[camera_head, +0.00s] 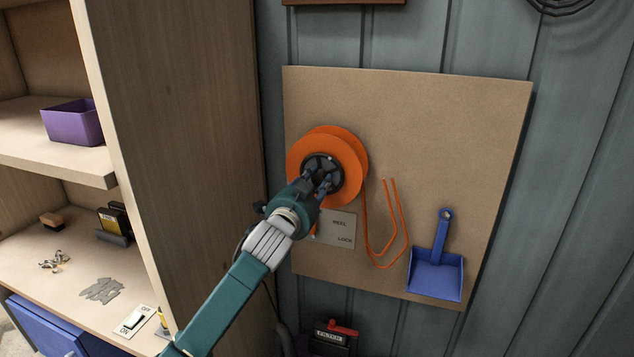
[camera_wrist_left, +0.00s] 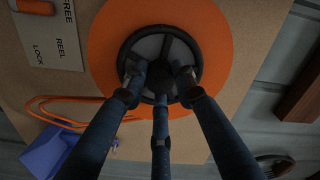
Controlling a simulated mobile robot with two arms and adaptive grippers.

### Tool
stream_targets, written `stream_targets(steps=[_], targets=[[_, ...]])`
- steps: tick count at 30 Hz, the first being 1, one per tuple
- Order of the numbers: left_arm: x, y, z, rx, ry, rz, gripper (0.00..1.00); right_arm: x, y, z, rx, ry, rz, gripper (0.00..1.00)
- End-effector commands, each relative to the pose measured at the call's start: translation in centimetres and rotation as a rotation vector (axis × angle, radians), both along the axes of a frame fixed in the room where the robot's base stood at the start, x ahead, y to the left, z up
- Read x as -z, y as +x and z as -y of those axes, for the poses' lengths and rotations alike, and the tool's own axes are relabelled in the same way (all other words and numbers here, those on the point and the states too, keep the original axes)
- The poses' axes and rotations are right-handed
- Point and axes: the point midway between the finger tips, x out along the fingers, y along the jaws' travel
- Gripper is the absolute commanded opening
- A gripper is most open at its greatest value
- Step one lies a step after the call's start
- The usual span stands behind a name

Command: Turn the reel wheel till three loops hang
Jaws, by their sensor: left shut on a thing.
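The orange reel (camera_head: 352,150) is mounted on a tan board, with a dark spoked wheel (camera_wrist_left: 196,47) at its centre. My left gripper (camera_head: 326,184) is shut on this wheel, its fingers reaching in among the spokes. The fingers also show in the left wrist view (camera_wrist_left: 160,82). Orange cord (camera_head: 404,222) hangs right of the reel in what looks like two nested loops; overlap makes the count unsure. A plate (camera_head: 338,228) reads REEL and LOCK; the left wrist view also shows FREE, with an orange lever (camera_wrist_left: 34,7) near that word. My right gripper is out of view.
A blue dustpan (camera_head: 436,272) hangs on the board (camera_head: 450,120), right of the loops. A wooden shelf unit at left holds a purple bin (camera_head: 72,124), small parts and an ON/OFF switch (camera_head: 134,321). A dark box with a red handle (camera_head: 335,335) sits below the board.

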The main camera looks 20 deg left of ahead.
Motion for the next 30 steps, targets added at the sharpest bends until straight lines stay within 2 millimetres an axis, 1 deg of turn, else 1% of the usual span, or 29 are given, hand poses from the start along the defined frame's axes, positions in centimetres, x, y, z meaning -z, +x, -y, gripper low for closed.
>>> stream_targets(steps=[9, 10, 11, 12, 13, 20, 23, 26, 29, 30], targets=[[0.1, 0.0, -0.1, -0.002, -0.001, -0.002, 0.01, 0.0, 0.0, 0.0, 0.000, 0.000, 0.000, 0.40], [0.1, 0.0, -0.1, -0.002, -0.001, -0.002, 0.31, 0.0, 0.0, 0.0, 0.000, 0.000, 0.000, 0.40], [0.1, 0.0, -0.1, -0.002, -0.001, -0.002, 0.37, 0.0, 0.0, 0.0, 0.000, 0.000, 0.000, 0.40], [0.1, 0.0, -0.1, -0.002, -0.001, -0.001, 0.45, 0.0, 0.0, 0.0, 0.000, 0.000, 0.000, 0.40], [0.1, 0.0, -0.1, -0.002, -0.001, -0.001, 0.46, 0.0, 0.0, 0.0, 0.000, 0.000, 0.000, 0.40], [0.1, 0.0, 0.0, -0.001, -0.001, -0.001, 0.46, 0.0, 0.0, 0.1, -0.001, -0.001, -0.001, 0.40], [0.0, -0.3, 0.0, 0.000, 0.000, 0.000, 0.46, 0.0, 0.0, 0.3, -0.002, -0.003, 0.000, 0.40], [0.1, -1.4, -0.1, 0.001, -0.001, -0.001, 0.46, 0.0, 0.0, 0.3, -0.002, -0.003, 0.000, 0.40], [0.1, -3.3, -0.2, 0.000, 0.000, 0.000, 0.46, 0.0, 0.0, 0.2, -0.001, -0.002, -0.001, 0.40], [0.2, -4.2, -0.2, 0.000, 0.000, -0.001, 0.46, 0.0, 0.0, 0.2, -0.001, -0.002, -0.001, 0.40]])
